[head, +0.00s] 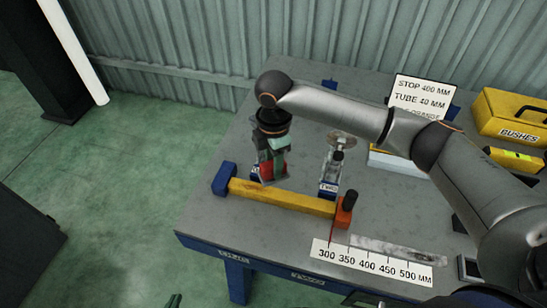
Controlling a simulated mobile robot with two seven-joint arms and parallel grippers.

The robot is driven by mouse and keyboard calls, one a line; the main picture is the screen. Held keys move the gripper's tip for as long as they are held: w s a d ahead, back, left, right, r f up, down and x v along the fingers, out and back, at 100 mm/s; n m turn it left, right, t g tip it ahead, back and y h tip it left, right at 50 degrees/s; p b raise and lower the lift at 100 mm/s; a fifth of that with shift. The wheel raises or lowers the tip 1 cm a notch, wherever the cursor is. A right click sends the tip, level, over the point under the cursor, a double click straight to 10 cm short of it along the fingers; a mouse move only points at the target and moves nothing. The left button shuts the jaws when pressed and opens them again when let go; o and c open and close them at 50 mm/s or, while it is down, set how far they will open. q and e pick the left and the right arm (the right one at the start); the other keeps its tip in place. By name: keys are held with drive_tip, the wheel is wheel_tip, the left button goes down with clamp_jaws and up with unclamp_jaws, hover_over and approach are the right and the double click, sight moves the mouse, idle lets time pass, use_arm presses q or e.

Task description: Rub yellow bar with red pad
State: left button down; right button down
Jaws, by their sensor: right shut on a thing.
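The yellow bar (285,197) lies across the front of the grey bench, between a blue block (224,179) at its left end and an orange-red block (344,212) with a black knob at its right end. My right gripper (271,165) points down just behind the left half of the bar. It is shut on the red pad (267,170), which is partly hidden by the fingers. The pad is close to the bar; I cannot tell whether they touch. Only a green tip of my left gripper (173,300) shows at the bottom edge, left of the bench.
A clear item with a blue label (329,187) stands right of my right gripper, behind the bar. A scale strip (372,264) lies in front. A sign (421,95) and a yellow BUSHES box (512,116) stand at the back right.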

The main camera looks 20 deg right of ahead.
drive_tip(key=shift+f+b, duration=0.7)
drive_tip(key=shift+f, duration=0.15)
wheel_tip(320, 180, down, 4)
drive_tip(key=b, duration=0.5)
drive_tip(key=shift+f+b, duration=0.2)
drive_tip(key=shift+b, duration=0.15)
drive_tip(key=shift+f, duration=1)
drive_tip(key=shift+a, duration=0.1)
